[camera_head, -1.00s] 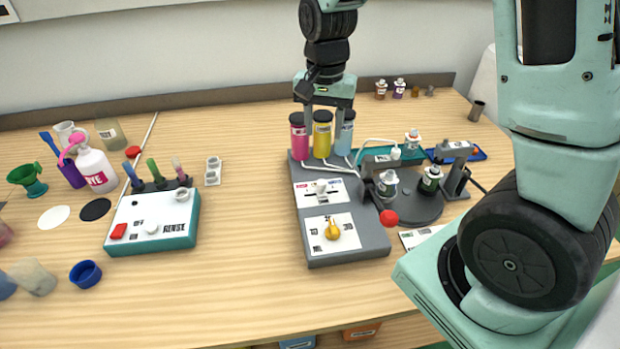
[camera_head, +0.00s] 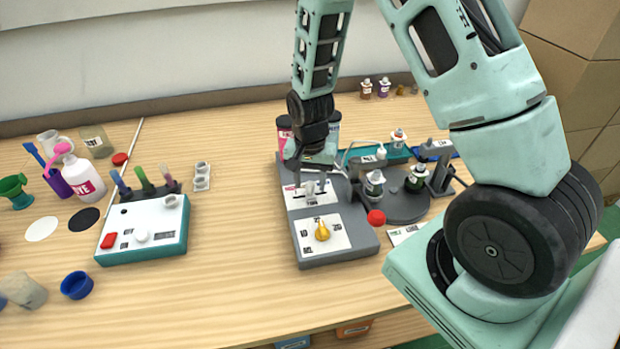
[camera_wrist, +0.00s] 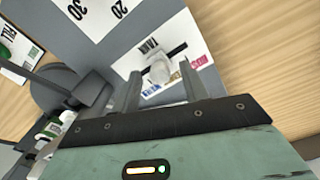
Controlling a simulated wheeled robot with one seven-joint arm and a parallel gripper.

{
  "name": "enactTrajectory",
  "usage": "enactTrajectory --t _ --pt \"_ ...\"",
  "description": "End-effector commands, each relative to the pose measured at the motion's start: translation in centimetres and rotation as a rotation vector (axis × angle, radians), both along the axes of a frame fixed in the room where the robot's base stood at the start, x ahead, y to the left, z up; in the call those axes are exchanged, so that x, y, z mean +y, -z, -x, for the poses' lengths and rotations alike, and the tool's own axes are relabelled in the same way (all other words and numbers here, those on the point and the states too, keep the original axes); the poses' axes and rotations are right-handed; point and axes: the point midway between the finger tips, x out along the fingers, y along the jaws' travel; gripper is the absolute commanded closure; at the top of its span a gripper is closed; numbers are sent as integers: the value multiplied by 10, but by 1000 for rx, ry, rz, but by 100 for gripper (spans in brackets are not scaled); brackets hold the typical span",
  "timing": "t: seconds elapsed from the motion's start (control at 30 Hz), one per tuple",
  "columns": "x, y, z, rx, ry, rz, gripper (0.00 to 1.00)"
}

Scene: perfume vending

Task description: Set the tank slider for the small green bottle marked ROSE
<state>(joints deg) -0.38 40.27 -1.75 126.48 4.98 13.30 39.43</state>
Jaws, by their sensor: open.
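The white tank slider knob (camera_head: 311,197) stands on the upper panel of the grey machine (camera_head: 345,255). My gripper (camera_head: 314,180) is over this panel, pointing down. In the wrist view its two fingers (camera_wrist: 162,88) are open, one to each side of the knob's near end; I cannot tell if either touches it. A small dark green bottle (camera_head: 416,180) stands on the round grey platform, its label too small to read.
A yellow dial (camera_head: 322,232) sits on the lower panel. A red ball-shaped knob (camera_head: 376,217) is at the machine's right side. A white-capped bottle (camera_head: 374,184) stands beside the green one. The tanks behind are mostly hidden by my arm. The table in front is clear.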

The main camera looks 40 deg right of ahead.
Motion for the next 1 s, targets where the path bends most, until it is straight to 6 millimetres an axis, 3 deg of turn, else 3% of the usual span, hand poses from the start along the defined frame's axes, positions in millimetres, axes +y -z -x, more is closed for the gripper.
enactTrajectory --t 0.2,0.37,0.53,0.8,1.0 --pt "0 0 0 0 0 0 56" --pt "0 0 0 0 0 0 100" --pt "4 0 -2 0 -3 0 100" --pt "34 0 -14 0 -3 0 100" --pt "37 0 -15 -1 -1 -1 100"
